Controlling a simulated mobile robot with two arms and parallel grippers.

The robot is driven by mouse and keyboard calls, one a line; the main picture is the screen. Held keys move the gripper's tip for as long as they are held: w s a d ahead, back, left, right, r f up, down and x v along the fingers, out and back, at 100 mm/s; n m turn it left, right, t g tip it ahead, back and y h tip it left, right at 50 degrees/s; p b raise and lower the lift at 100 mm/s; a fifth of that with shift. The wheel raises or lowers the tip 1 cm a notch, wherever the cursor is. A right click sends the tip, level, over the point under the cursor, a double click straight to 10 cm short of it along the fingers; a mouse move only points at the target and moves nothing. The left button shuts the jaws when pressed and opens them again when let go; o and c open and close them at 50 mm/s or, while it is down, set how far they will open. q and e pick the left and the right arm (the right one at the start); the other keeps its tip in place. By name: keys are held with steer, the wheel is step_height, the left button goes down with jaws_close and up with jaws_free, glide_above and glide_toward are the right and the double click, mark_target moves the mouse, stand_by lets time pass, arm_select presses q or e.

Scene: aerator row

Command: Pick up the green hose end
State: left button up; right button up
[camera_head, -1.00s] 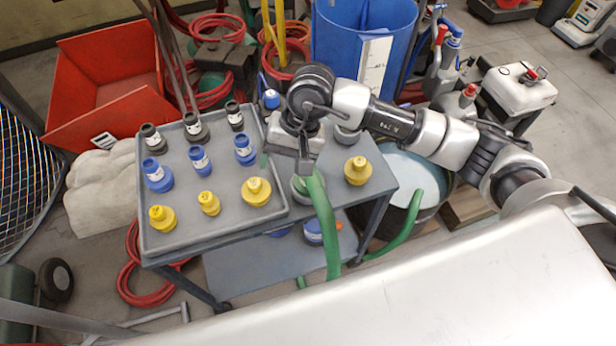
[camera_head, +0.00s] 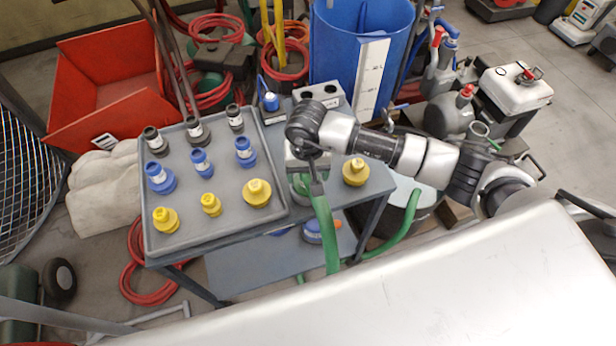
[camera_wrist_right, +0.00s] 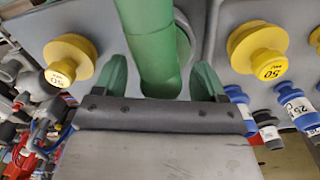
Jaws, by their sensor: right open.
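The green hose (camera_head: 324,235) rises from below the cart's right side to its end by the cart top, where my right gripper (camera_head: 312,178) partly covers it. In the right wrist view, the thick green hose (camera_wrist_right: 158,55) runs between the two green fingers of my right gripper (camera_wrist_right: 160,82). The fingers are apart, one on each side of the hose, with a visible gap on both sides. The hose's tip is hard to make out. My left gripper is not in view.
A grey tray (camera_head: 226,218) left of the gripper holds several black, blue and yellow adapters. A yellow adapter (camera_head: 356,172) stands close on the right. A grey block with holes (camera_head: 322,94) is behind my wrist. A blue bin (camera_head: 350,50) stands at the back.

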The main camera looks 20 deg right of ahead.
steer(key=shift+f, duration=0.65)
steer(key=c, duration=1.1)
steer(key=shift+c, duration=0.2)
steer(key=shift+r, duration=0.15)
